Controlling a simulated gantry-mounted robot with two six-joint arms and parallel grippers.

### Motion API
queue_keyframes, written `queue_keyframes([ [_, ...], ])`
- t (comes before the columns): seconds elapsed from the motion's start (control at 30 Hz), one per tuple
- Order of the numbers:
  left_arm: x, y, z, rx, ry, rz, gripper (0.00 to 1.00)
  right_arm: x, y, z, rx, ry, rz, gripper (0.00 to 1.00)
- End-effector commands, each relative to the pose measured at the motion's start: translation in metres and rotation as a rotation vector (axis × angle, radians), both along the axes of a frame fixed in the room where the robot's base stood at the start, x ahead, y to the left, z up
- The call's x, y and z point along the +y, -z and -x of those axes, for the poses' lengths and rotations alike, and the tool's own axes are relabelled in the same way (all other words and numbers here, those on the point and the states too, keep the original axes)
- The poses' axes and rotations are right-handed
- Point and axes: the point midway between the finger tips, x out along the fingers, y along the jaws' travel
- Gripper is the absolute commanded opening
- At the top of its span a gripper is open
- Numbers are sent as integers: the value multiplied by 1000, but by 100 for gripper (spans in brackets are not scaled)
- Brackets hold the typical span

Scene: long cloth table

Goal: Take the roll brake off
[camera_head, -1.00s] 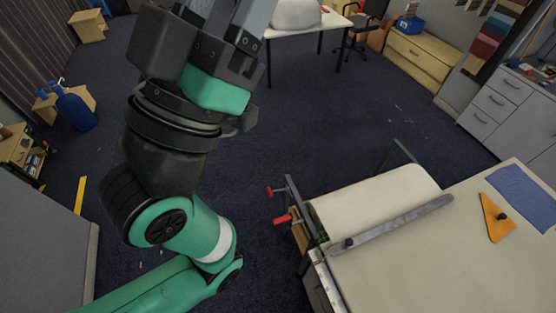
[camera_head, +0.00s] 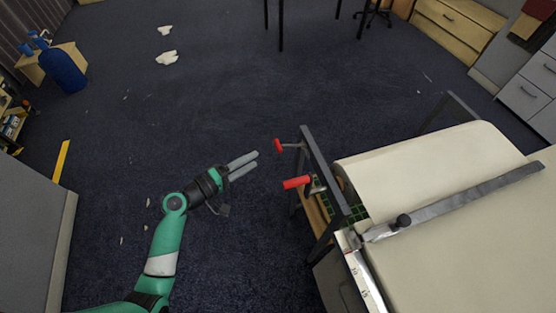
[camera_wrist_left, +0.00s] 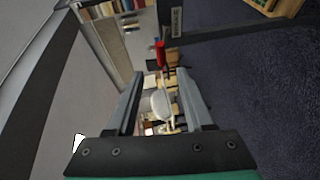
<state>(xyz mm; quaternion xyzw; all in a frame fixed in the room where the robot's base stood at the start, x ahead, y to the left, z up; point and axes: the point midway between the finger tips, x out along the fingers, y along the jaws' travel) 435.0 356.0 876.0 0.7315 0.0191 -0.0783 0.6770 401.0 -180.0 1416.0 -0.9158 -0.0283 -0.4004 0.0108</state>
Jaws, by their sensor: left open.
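A cream cloth roll (camera_head: 420,172) lies in a dark frame at the near end of the table. Two red handles stick out to the left of this frame: an upper one (camera_head: 278,145) on a thin metal rod and a lower, thicker one (camera_head: 297,183). I cannot tell which belongs to the roll brake. My left gripper (camera_head: 252,164) is open and empty, left of both handles and apart from them, its fingers pointing right. In the left wrist view, a red handle (camera_wrist_left: 160,54) shows beyond the gap between the open fingers (camera_wrist_left: 163,88). My right gripper is not in view.
A ruler strip (camera_head: 362,275) runs along the table edge. Dark carpet (camera_head: 200,110) leaves free room around the left arm. A grey panel (camera_head: 35,230) stands at the left.

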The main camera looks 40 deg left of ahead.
Motion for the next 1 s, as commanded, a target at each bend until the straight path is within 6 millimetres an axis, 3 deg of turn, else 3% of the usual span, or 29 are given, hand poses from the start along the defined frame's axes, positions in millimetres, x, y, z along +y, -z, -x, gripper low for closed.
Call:
queue_keyframes([
  [0.27, 0, 5, -8, 1, -2, 17, 52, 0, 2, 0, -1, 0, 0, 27],
  [0.7, -8, 19, -97, 1, 0, 14, 52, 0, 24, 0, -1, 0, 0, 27],
  [1.0, -9, 19, -113, 2, -3, 14, 52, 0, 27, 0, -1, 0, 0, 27],
])
